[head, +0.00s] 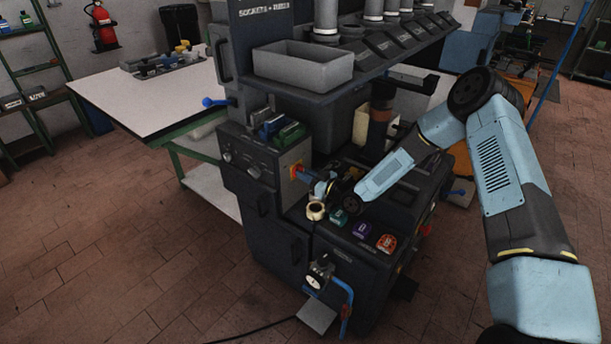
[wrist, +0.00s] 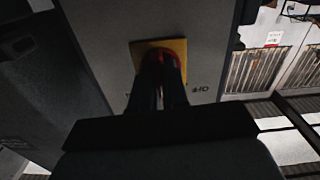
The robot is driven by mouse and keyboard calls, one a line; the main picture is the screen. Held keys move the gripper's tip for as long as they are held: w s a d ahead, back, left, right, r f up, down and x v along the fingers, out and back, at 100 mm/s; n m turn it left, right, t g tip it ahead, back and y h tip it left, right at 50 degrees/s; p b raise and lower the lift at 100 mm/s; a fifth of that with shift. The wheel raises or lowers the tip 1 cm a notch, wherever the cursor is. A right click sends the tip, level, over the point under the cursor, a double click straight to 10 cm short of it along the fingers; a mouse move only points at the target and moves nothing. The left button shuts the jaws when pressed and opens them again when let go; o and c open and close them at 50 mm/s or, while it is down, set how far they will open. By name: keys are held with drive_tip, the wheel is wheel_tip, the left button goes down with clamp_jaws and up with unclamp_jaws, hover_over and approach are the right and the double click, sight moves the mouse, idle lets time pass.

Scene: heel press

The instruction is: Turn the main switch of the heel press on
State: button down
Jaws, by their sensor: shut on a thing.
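The heel press (head: 262,215) is a dark grey machine in the middle of the head view. Its main switch (head: 296,171) is a red knob on a yellow plate on the side of the control box. In the wrist view the yellow plate (wrist: 179,46) and part of the red knob (wrist: 160,52) show beyond my fingers. My gripper (head: 308,177) reaches the switch from the right. In the wrist view my gripper's fingers (wrist: 164,75) are shut on the red knob and cover most of it. The knob's exact angle is hidden, and the markings beside the plate are only partly readable.
A grey bin (head: 303,66) sits on the shelf above the control box. Green and blue items (head: 283,130) lie on the box top. Colored pieces (head: 362,230) sit on the ledge below my gripper. A white table (head: 150,95) stands to the left.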

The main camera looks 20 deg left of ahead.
drive_tip(key=shift+d+f+m, duration=0.1)
drive_tip(key=shift+f+m, duration=0.05)
drive_tip(key=shift+m, duration=4.75)
drive_tip(key=c, duration=1.1)
unclamp_jaws()
drive_tip(key=shift+c, duration=0.2)
drive_tip(key=v, duration=1.3)
drive_tip(key=shift+d, duration=0.35)
drive_tip(key=shift+s, duration=0.1)
